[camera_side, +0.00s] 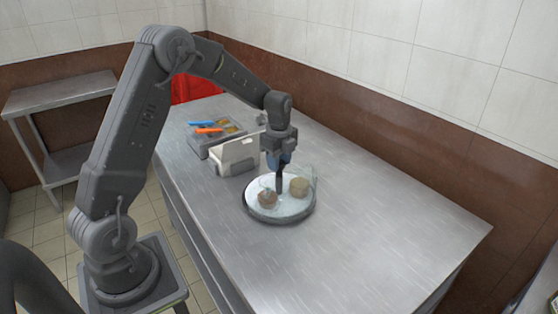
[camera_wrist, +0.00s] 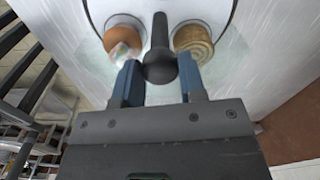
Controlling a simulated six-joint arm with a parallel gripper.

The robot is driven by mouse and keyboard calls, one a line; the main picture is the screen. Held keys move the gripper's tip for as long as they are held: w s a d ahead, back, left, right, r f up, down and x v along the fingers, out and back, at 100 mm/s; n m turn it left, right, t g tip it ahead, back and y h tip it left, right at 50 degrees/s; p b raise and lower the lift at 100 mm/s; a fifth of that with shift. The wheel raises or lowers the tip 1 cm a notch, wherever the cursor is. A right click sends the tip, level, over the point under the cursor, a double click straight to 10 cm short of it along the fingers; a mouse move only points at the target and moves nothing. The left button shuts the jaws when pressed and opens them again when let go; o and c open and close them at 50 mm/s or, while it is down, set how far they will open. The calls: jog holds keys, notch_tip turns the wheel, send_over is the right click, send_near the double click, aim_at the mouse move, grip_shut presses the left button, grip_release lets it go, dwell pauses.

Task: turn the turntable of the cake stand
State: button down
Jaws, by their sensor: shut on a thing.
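The cake stand's turntable (camera_side: 260,212) is a round pale disc with a dark rim, low on the steel table. A clear sheet or cover shows faintly around the cakes.
A white box-like holder (camera_side: 237,155) stands just behind and left of the turntable. Beyond it is a grey tray (camera_side: 203,146) with orange and blue items. The table's right and front parts are clear. A tiled wall runs along the back.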

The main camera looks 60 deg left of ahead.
jog(key=shift+m, duration=2.4)
jog(key=c, duration=0.7)
grip_release()
jog(key=shift+r, duration=0.1)
notch_tip(320, 180, up, 14)
jog(key=shift+d, duration=0.1)
